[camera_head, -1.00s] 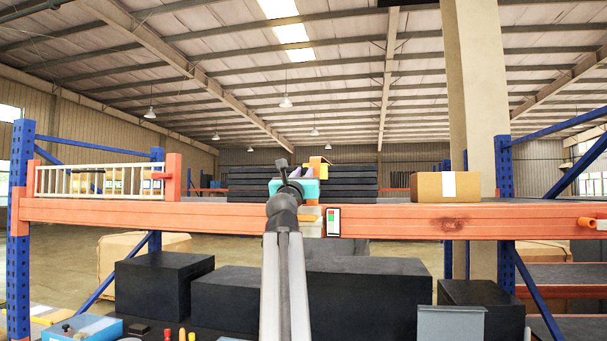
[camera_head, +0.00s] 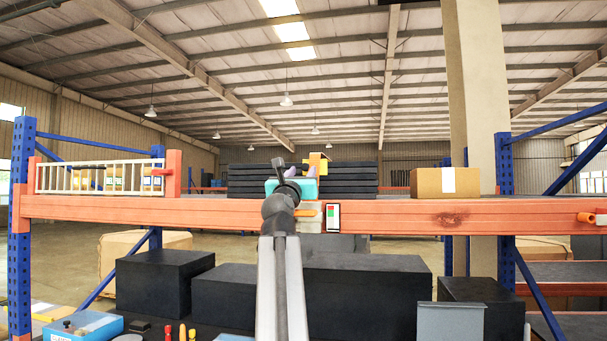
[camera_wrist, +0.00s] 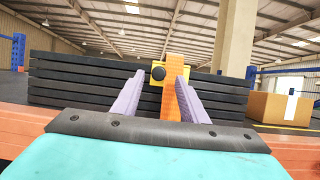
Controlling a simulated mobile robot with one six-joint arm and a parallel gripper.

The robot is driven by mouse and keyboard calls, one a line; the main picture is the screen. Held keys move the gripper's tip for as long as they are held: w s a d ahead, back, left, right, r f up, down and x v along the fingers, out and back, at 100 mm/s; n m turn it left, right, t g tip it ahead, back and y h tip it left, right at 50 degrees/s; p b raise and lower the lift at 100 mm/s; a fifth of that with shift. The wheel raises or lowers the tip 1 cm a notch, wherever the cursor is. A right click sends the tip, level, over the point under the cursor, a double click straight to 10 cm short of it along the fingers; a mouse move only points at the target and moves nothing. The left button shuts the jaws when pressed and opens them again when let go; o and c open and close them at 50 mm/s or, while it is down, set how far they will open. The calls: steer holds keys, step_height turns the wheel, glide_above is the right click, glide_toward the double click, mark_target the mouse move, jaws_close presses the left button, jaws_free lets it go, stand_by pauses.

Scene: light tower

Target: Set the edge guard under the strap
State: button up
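A flat stack of dark panels (camera_head: 350,180) lies on the shelf. In the wrist view the stack (camera_wrist: 75,80) is crossed by an orange strap (camera_wrist: 170,103) running down its front. A yellow piece with a black knob (camera_wrist: 180,68) sits at the strap's upper end; it also shows in the head view (camera_head: 318,159). I cannot tell whether this is the edge guard or part of the strap's buckle. My gripper (camera_wrist: 163,75), with two purple fingers, is open in front of the stack. The fingers stand apart, one on each side of the strap. Their tip contact is unclear.
The orange shelf beam (camera_head: 420,216) runs across below my gripper. A cardboard box (camera_head: 430,184) stands on the right, and a white rail (camera_head: 90,179) on the left. A small box with red and green marks (camera_head: 333,218) is on the beam. Black boxes (camera_head: 365,290) lie below.

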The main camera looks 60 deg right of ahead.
steer(key=shift+b+v, duration=1.15)
steer(key=shift+v, duration=4.05)
steer(key=shift+w, duration=0.2)
